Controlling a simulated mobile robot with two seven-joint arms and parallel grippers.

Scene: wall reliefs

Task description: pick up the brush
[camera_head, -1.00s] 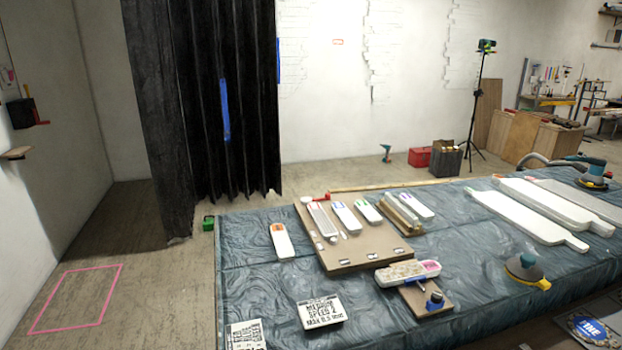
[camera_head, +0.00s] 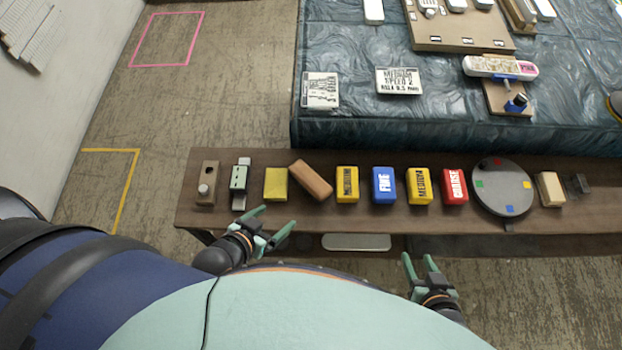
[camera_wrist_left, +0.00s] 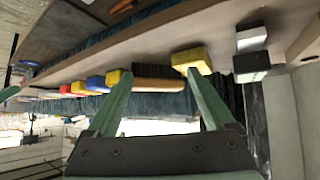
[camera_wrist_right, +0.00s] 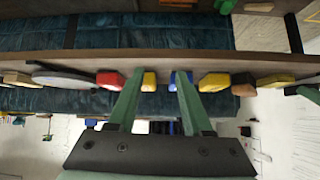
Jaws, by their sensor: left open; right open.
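A brown wooden block (camera_head: 310,180), which looks like the brush, lies at a slant on the narrow brown shelf (camera_head: 330,215) in the head view. My left gripper (camera_head: 277,217) is open and empty at the shelf's near edge, below and left of the block. My right gripper (camera_head: 416,258) is open and empty, on the near side of the shelf, farther right.
A yellow block (camera_head: 275,184) sits close left of the brown block. To its right stand a yellow block (camera_head: 347,184), a blue block (camera_head: 383,185), another yellow block (camera_head: 418,186), a red block (camera_head: 455,186) and a round disc (camera_head: 502,188). A cloth-covered table (camera_head: 350,130) lies behind.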

